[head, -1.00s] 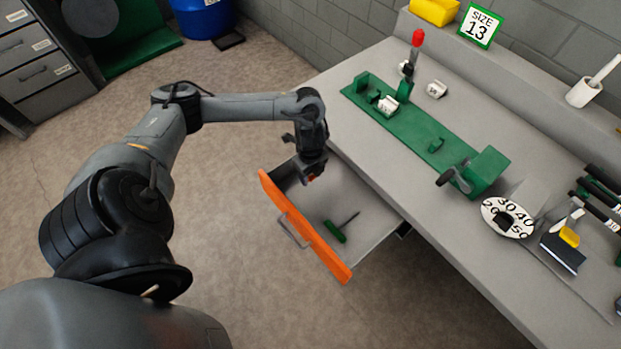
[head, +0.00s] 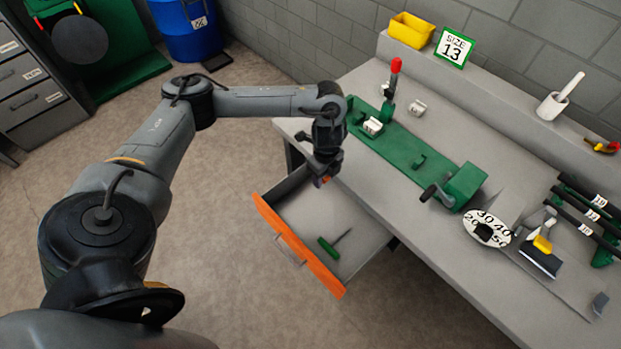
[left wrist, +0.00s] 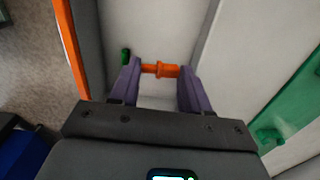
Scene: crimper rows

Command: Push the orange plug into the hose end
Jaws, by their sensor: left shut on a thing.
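My left gripper (head: 322,181) is above the back left part of the open drawer, near the bench edge. In the left wrist view its two purple fingers are shut on the orange plug (left wrist: 160,70), which lies crosswise between the fingertips. In the head view only a small bit of orange shows at the fingertips. Black hoses (head: 577,207) lie at the right of the bench with white number tags; I cannot tell which hose end the plug belongs to. My right gripper is not in view.
The drawer (head: 298,246) with an orange front stands open and holds a green-handled tool (head: 328,248). A green crimper base (head: 405,150) runs along the bench. A round number dial (head: 487,229), yellow bin (head: 411,30) and "SIZE 13" sign (head: 454,48) are there too.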

